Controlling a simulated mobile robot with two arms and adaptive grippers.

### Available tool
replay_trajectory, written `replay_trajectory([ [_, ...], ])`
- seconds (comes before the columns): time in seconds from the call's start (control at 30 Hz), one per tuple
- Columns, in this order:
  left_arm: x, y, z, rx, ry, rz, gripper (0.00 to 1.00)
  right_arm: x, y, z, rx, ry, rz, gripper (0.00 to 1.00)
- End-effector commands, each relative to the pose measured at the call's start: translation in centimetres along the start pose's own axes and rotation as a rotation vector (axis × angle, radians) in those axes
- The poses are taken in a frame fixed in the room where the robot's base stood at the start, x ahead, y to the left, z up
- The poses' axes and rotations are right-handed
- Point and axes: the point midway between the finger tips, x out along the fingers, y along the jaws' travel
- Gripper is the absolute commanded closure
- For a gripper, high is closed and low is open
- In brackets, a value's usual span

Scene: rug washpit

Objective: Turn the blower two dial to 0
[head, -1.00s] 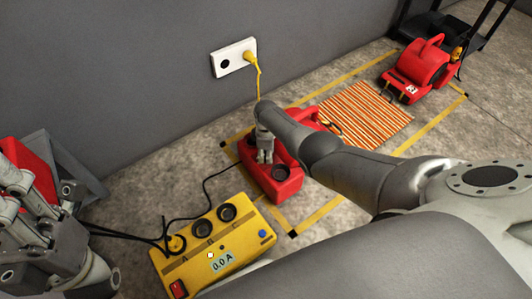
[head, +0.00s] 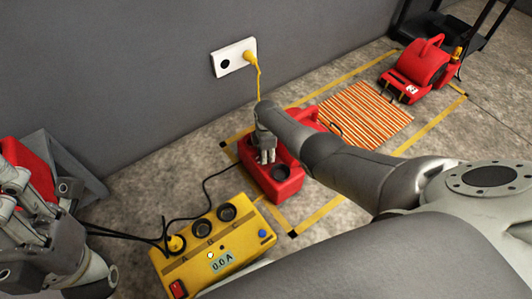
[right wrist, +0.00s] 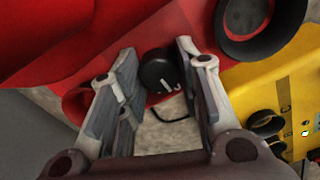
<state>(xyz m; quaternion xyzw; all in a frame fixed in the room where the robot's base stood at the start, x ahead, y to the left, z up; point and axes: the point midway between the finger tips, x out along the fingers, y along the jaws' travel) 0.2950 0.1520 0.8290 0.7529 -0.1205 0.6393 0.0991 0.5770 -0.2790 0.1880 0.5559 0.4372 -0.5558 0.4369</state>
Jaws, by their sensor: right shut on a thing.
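My right gripper (head: 265,157) reaches down over the left part of a red blower (head: 272,190) on the floor. In the right wrist view, the gripper (right wrist: 162,85) has its two fingers on either side of a small black dial (right wrist: 161,72) with a white mark, and is shut on it. The mark's setting is too small to read. In the head view the hand hides the dial. The blower's red body also shows in the right wrist view (right wrist: 130,25). My left gripper (head: 22,190) is at the left edge, away from the blower; its opening is unclear.
A yellow power box (head: 205,255) with several round sockets reads 0.0 A, left of the blower. A yellow plug sits in the wall outlet (head: 234,58). A striped rug (head: 365,115) and another red blower (head: 421,70) lie beyond. Black cables cross the floor.

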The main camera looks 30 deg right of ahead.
Motion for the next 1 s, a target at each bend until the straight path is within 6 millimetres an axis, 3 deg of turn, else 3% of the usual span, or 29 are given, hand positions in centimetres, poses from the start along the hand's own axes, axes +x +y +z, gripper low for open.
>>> replay_trajectory([
  [0.13, -0.1, 0.0, 0.0, 0.0, -0.002, 0.0, 0.6, 0.0, 0.0, 0.1, -0.001, -0.002, -0.001, 0.92],
  [0.17, -0.1, 0.0, 0.0, 0.0, -0.002, 0.0, 0.6, 0.0, 0.0, 0.1, -0.001, -0.002, -0.001, 0.67],
  [0.23, -0.1, 0.0, 0.0, 0.0, -0.003, 0.0, 0.6, 0.0, 0.0, 0.1, 0.0, -0.002, -0.001, 0.58],
  [0.67, -0.2, 0.0, 0.2, 0.0, -0.009, 0.0, 0.6, -0.2, 0.1, 0.0, 0.0, 0.0, 0.002, 0.58],
  [1.0, -0.1, 0.0, 0.1, 0.0, -0.004, 0.0, 0.6, -2.2, 0.1, 0.1, 0.001, -0.001, 0.002, 0.58],
])
